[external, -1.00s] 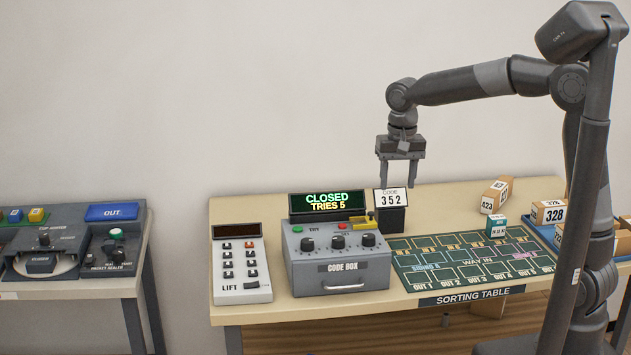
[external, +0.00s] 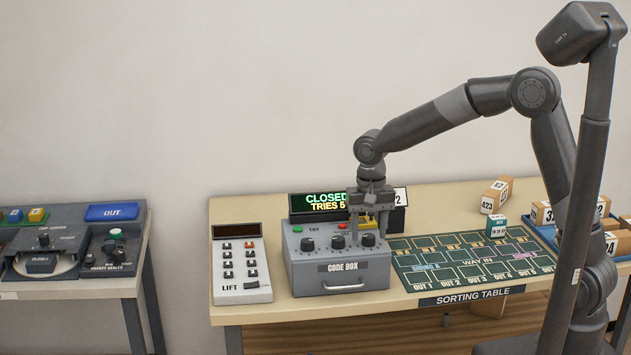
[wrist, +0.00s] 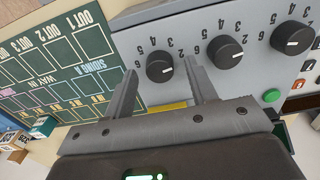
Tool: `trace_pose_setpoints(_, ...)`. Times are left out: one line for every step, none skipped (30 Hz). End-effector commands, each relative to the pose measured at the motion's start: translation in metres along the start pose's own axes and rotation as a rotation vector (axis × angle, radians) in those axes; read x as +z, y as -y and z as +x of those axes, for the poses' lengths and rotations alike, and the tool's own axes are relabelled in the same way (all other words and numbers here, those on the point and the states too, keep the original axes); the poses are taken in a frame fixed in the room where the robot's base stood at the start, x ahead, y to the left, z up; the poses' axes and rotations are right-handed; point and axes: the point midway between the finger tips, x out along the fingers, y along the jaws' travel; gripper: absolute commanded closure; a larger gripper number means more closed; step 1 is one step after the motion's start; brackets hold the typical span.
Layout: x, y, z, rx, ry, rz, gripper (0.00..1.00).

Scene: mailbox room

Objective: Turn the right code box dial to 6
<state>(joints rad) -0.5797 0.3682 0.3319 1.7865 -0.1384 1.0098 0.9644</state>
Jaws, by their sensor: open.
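The grey code box (external: 338,275) stands on the table with a row of three black dials. Its right dial (external: 368,240) is right under my gripper (external: 370,234), which points down with its fingers apart. In the wrist view, turned round, the right dial (wrist: 160,67) lies between the two fingertips, at their far ends. I cannot tell whether they touch it. It bears a short white mark, and digits are printed around it; its exact setting is unclear. The middle dial (wrist: 225,51) and left dial (wrist: 291,37) are clear of the fingers.
The code card (external: 400,196) is mostly hidden behind my gripper. The lift keypad (external: 240,270) stands left of the box, the green sorting board (external: 470,262) right. Parcels (external: 497,195) lie farther right.

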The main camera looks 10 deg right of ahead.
Motion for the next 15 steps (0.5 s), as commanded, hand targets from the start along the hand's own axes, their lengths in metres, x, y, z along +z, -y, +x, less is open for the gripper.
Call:
trace_pose_setpoints(0.0,0.0001,0.0043,0.0,0.001,0.0,0.48)
trace_pose_setpoints(0.0,0.0001,0.0061,0.0,0.0,0.0,0.48)
trace_pose_setpoints(0.0,0.0001,0.0077,0.0,0.0,0.0,0.48)
trace_pose_setpoints(-0.0001,0.0,0.0086,0.0,0.0,0.0,0.48)
trace_pose_setpoints(0.0,0.0,0.0092,0.0,0.0,0.0,0.48)
trace_pose_setpoints(-0.0001,0.0,0.0096,0.0,0.0,0.0,0.48)
trace_pose_setpoints(-0.0001,0.0,0.0097,0.0,-0.001,0.0,0.48)
trace_pose_setpoints(-0.0001,0.0,0.0097,0.0,-0.001,0.0,0.48)
trace_pose_setpoints(-0.0001,0.0,0.0096,-0.001,-0.001,0.0,0.48)
trace_pose_setpoints(-0.0001,0.0,0.0095,0.0,-0.001,0.0,0.48)
trace_pose_setpoints(-0.0001,0.0,0.0095,0.0,-0.001,0.0,0.48)
trace_pose_setpoints(-0.0001,-0.0001,0.0094,0.0,-0.001,0.0,0.48)
trace_pose_setpoints(-0.0002,0.0,0.0094,0.0,-0.001,0.0,0.51)
trace_pose_setpoints(-0.0001,-0.0001,0.0094,0.0,-0.001,0.0,0.53)
trace_pose_setpoints(-0.0001,0.0,0.0093,-0.001,-0.001,0.0,0.56)
